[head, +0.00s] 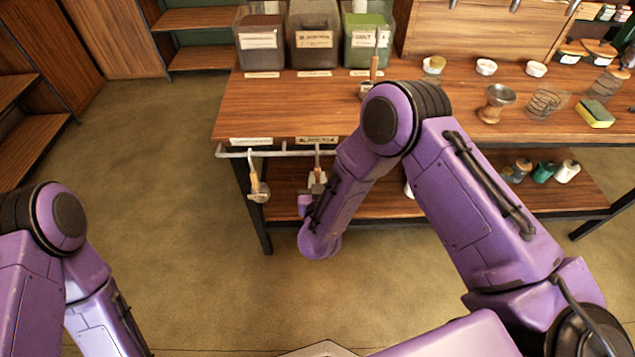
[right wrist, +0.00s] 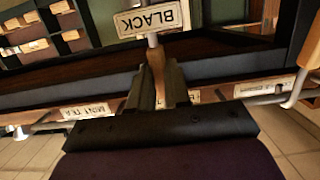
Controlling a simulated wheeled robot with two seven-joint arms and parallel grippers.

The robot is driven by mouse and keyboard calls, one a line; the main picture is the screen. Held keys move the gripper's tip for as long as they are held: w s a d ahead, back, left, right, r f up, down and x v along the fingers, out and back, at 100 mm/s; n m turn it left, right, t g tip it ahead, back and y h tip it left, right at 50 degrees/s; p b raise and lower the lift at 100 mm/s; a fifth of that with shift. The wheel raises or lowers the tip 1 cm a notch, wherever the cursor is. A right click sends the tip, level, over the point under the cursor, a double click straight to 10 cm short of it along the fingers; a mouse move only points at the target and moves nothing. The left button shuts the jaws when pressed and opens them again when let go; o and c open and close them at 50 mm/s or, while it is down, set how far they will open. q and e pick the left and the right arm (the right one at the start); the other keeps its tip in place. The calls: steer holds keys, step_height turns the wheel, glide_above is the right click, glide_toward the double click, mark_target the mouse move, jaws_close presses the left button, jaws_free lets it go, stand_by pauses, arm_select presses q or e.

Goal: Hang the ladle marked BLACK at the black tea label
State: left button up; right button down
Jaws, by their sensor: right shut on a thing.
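The held ladle, with a wooden handle (head: 317,174), is at the front rail (head: 285,153) in the head view. My right gripper (head: 317,184) is shut on this handle, which also shows between its fingers in the right wrist view (right wrist: 155,62). A white tag reading BLACK (right wrist: 153,19) shows upside down at the handle's far end. I cannot tell whether its hook is over the rail. A label (head: 316,140) sits on the table edge above it; its text is unreadable in the head view. My left gripper is outside the views.
Another ladle (head: 254,178) hangs from the rail to the left, under another edge label (head: 250,141). Tea bins (head: 314,40) stand at the table's back. Floor left of the table is clear.

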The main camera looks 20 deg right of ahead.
steer(key=shift+f, duration=0.4)
steer(key=c, duration=1)
jaws_free()
steer(key=shift+s, duration=0.1)
